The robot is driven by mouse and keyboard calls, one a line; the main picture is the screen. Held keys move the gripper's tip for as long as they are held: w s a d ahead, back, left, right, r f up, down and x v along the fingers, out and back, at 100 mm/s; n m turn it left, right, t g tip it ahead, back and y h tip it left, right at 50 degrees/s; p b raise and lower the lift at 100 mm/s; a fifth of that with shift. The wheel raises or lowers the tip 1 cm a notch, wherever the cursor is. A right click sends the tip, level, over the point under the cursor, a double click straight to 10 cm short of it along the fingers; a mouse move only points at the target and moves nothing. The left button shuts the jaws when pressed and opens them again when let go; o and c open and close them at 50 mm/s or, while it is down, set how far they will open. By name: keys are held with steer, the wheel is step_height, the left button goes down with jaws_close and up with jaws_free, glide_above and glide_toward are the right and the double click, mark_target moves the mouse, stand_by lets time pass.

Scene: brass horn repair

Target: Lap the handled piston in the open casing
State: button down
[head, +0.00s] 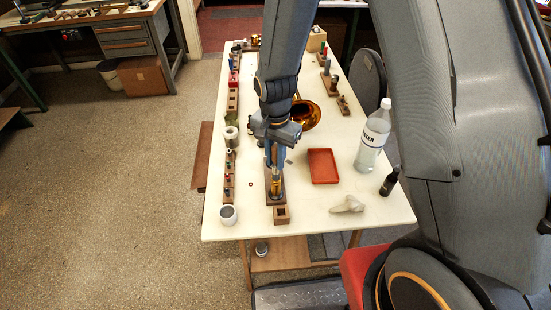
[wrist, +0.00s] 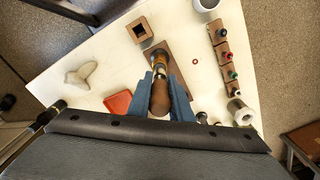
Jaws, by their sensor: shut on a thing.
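My gripper (head: 271,158) points down over the white table (head: 320,218), with its blue fingers around the piston's handle. In the wrist view, my gripper (wrist: 162,88) is shut on the brown wooden handle (wrist: 160,100) of the handled piston. Below the handle, the brass and silver metal of the piston or casing (wrist: 158,64) stands over a brown wooden base (wrist: 178,75). In the head view, brass (head: 276,185) shows under the fingertips on that base. I cannot tell how deep the piston sits in the casing.
A square wooden block with a hole (head: 281,215) stands in front of the base. A white cup (head: 228,214) and a rack of small coloured parts (head: 228,178) are on the left. A red tray (head: 322,165), a pale cloth (head: 348,205), a clear bottle (head: 373,138) and a dark bottle (head: 389,182) are on the right.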

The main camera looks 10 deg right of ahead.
steer(key=shift+f+n+b, duration=0.85)
steer(key=shift+f+n, duration=0.9)
steer(key=shift+n, duration=0.15)
steer(key=shift+r, duration=0.1)
steer(key=shift+r+m+p, duration=1)
steer(key=shift+r+m, duration=0.15)
steer(key=shift+m, duration=0.15)
steer(key=shift+r+m, duration=0.55)
steer(key=shift+m, duration=0.15)
steer(key=shift+r, duration=0.1)
steer(key=shift+r, duration=2.65)
